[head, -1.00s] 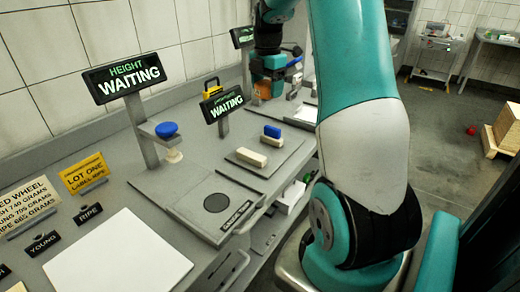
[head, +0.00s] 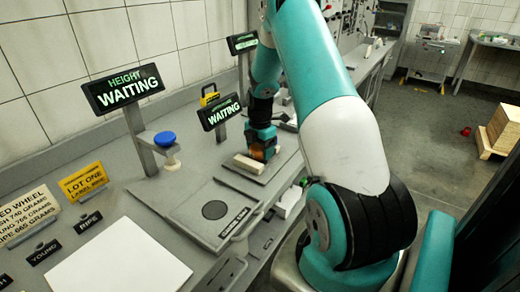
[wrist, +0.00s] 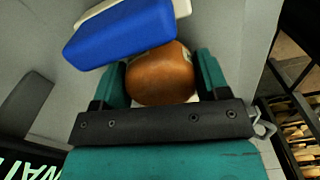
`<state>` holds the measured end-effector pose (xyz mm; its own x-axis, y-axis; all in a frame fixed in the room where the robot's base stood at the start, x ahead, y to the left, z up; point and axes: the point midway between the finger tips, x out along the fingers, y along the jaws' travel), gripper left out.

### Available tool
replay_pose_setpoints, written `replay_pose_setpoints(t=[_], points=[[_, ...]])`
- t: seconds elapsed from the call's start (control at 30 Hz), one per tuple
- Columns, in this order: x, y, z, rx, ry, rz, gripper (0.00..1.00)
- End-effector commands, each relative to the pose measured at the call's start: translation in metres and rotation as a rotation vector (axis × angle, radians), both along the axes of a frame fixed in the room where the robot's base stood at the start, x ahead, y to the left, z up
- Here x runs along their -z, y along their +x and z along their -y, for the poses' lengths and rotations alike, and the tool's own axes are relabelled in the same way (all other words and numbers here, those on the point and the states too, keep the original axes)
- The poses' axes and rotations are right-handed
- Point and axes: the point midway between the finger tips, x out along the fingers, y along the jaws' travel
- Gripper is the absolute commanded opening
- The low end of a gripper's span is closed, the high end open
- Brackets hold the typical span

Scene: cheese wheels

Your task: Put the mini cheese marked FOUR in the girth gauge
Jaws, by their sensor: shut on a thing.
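My gripper (head: 260,146) is shut on an orange-brown round mini cheese (head: 257,153). In the wrist view the cheese (wrist: 160,78) sits between the two teal fingers, and no FOUR mark can be read on it. The gripper is low over the grey plate (head: 280,172) of what looks like the girth gauge. The gauge's cream block (head: 247,164) lies in front of the cheese in the head view. Its blue block is hidden there by my gripper; in the wrist view the blue block (wrist: 120,33) partly overlaps the cheese's far edge. I cannot tell whether they touch.
The sign (head: 219,111) behind the gauge reads WAITING. A height gauge with a blue-topped piece (head: 164,139) and its own WAITING sign (head: 123,89) stands left. A flat plate with a dark disc (head: 214,210) lies nearer. A white sheet (head: 120,262) is at front left.

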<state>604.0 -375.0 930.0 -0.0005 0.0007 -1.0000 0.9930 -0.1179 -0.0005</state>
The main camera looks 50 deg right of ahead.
Motion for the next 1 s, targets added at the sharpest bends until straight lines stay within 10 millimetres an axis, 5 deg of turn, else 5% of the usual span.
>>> replay_pose_setpoints(t=[0.4,0.43,0.53,0.8,1.0], points=[[0.011,0.0,0.0,0.0,-0.001,0.001,0.42],[0.01,0.0,0.0,0.0,-0.001,0.001,0.73],[0.01,0.0,0.0,0.0,-0.001,0.001,0.94],[0.008,0.0,0.0,0.0,-0.001,0.001,0.94],[-0.012,0.001,0.001,0.0,-0.004,0.005,0.94]])
